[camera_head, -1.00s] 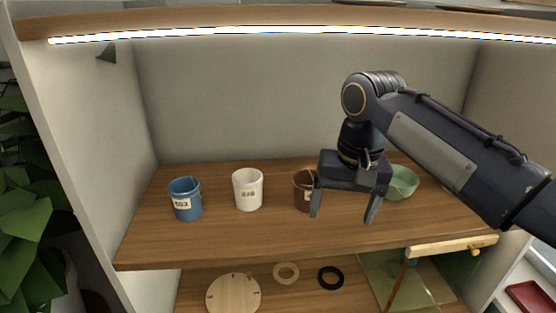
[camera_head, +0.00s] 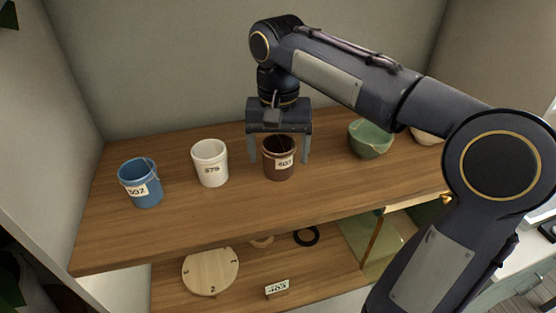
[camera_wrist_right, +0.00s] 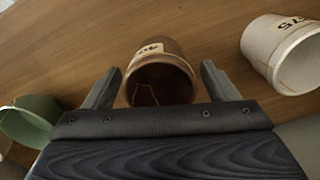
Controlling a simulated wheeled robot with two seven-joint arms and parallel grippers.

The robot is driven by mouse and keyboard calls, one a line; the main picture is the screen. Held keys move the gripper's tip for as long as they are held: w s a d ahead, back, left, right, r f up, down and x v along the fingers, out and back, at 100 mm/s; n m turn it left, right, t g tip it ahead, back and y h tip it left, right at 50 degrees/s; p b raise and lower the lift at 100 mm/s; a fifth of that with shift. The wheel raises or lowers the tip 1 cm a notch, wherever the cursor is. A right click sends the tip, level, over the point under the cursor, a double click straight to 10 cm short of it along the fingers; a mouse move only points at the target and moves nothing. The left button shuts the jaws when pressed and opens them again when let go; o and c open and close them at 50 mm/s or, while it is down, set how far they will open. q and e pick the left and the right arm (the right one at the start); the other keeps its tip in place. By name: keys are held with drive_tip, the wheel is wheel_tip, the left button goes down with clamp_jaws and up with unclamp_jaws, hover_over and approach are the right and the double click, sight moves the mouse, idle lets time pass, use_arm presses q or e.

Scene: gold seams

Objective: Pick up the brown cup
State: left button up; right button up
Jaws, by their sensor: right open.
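The brown cup (camera_head: 279,160) stands upright on the wooden shelf, with a white number label and a gold seam. My right gripper (camera_head: 279,160) is open, its two fingers on either side of the cup, one to its left and one to its right. The right wrist view shows the brown cup (camera_wrist_right: 160,78) between the spread fingers of the right gripper (camera_wrist_right: 161,80), with gaps on both sides. I cannot tell how far down the fingers reach along the cup. My left gripper is not in view.
A white cup (camera_head: 210,165) and a blue cup (camera_head: 141,185) stand to the left on the shelf (camera_head: 190,220). A green bowl (camera_head: 369,140) stands to the right. A lower shelf holds a round wooden disc (camera_head: 210,272) and a black ring (camera_head: 306,236).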

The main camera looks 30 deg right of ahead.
drive_tip(key=shift+f, duration=0.65)
drive_tip(key=c, duration=1.1)
drive_tip(key=shift+c, duration=0.2)
drive_tip(key=shift+r, duration=0.15)
drive_tip(key=shift+s+r, duration=0.15)
drive_tip(key=shift+r, duration=0.05)
wheel_tip(320, 180, up, 6)
drive_tip(key=r, duration=0.1)
drive_tip(key=s+a+b, duration=0.1)
drive_tip(key=s+a, duration=0.1)
drive_tip(key=s, duration=0.7)
drive_tip(key=s+a+b, duration=0.1)
drive_tip(key=s+a, duration=0.1)
drive_tip(key=s, duration=0.8)
drive_tip(key=shift+a+f, duration=0.35)
